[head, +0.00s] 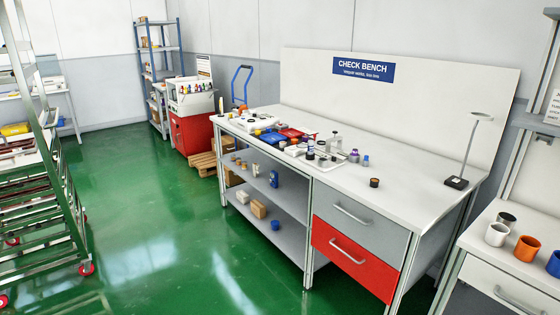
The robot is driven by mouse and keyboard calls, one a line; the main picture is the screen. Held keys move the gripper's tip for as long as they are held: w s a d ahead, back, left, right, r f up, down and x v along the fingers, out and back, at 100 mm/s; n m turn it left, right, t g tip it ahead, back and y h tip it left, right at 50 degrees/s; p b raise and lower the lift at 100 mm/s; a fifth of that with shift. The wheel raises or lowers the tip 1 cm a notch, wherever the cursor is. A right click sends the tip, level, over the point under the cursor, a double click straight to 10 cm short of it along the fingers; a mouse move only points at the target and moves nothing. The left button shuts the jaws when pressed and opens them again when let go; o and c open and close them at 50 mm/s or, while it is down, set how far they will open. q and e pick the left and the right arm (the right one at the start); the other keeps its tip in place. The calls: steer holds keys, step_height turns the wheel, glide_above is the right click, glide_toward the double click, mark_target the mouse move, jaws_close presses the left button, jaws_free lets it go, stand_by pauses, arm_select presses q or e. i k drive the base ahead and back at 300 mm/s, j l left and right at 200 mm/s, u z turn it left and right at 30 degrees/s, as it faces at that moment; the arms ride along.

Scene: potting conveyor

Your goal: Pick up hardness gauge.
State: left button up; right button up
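The check bench (405,185) stands at the centre right, with several small instruments and parts on its white top. A small upright pale device (335,143) stands among them near the middle of the top. Small dark and purple-capped cylinders stand close around it. I cannot tell which of these items is the hardness gauge, as they are too small in this view. Neither of my grippers is in view, so nothing shows in their hold.
A grey drawer (380,222) and a red drawer (335,262) are under the bench top, beside open shelves (270,222). A desk lamp (457,182) stands at the right end. A wheeled rack (60,190) is at the left. Green floor (150,220) between is clear.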

mark_target(310, 144)
steer(key=i+j+z, duration=0.3)
steer(key=i, duration=0.15)
steer(key=i+j, duration=0.2)
steer(key=i, duration=0.25)
steer(key=i+j+z, duration=0.1)
steer(key=i, duration=0.3)
steer(key=i+j, duration=0.25)
steer(key=i, duration=0.2)
steer(key=z, duration=0.05)
